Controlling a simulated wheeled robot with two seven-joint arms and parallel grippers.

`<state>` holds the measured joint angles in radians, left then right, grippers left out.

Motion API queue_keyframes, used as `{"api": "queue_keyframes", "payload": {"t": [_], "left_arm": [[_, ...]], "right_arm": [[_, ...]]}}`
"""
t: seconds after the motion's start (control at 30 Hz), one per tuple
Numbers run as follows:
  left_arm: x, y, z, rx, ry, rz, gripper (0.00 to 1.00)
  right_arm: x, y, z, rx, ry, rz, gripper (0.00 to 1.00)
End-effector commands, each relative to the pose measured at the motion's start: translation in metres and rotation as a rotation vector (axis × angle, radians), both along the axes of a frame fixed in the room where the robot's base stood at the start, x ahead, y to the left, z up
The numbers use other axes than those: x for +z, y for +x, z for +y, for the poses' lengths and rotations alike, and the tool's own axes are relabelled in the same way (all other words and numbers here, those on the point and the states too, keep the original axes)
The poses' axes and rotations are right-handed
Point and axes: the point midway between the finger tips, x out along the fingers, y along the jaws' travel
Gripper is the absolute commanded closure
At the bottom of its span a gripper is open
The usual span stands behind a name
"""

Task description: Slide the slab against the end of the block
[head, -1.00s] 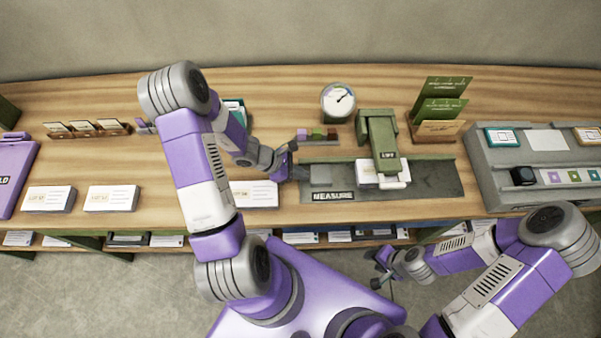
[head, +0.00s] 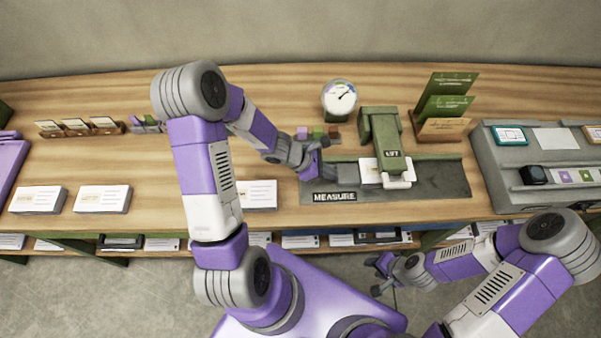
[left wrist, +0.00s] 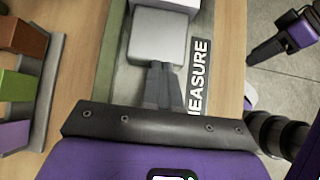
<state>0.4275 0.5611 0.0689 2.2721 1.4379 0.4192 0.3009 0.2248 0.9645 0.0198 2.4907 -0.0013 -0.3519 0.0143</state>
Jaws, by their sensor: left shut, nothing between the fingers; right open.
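A grey slab (head: 345,174) lies flat in the dark measuring tray (head: 435,182), just right of my left gripper (head: 322,172). The pale block (head: 369,172) sits right of the slab, partly under the green press. In the left wrist view the slab (left wrist: 157,38) lies ahead of my shut, empty fingers (left wrist: 162,66), whose tips are at its near edge. The pale block (left wrist: 172,4) shows just beyond the slab; I cannot tell if they touch. My right gripper (head: 380,275) is open and empty, in front of the table.
The green press (head: 382,135) marked LIFT stands over the block. A dial gauge (head: 340,98) and a rack of coloured pieces (head: 318,135) stand behind the tray. A card stack (head: 260,195) lies left of it, and a grey console (head: 545,165) stands at right.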

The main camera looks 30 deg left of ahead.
Motion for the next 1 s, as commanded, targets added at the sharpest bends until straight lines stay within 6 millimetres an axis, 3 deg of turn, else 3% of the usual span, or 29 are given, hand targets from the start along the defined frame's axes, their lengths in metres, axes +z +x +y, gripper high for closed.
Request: {"api": "queue_keyframes", "payload": {"t": [0.17,0.37,0.7,1.0], "left_arm": [[-0.001,-0.003,0.005,-0.001,0.001,0.003,1.0],[0.002,-0.014,0.032,-0.008,0.001,0.003,1.0],[0.057,-0.04,0.076,-0.01,0.002,-0.002,1.0],[0.071,-0.049,0.09,-0.013,0.0,0.0,1.0]], "right_arm": [[0.003,0.0,0.0,0.0,0.0,0.0,0.57],[0.015,0.0,0.0,0.0,0.0,0.0,0.57],[0.041,0.0,0.0,0.0,0.0,0.0,0.57],[0.046,0.0,0.0,0.0,0.0,0.0,0.57]]}}
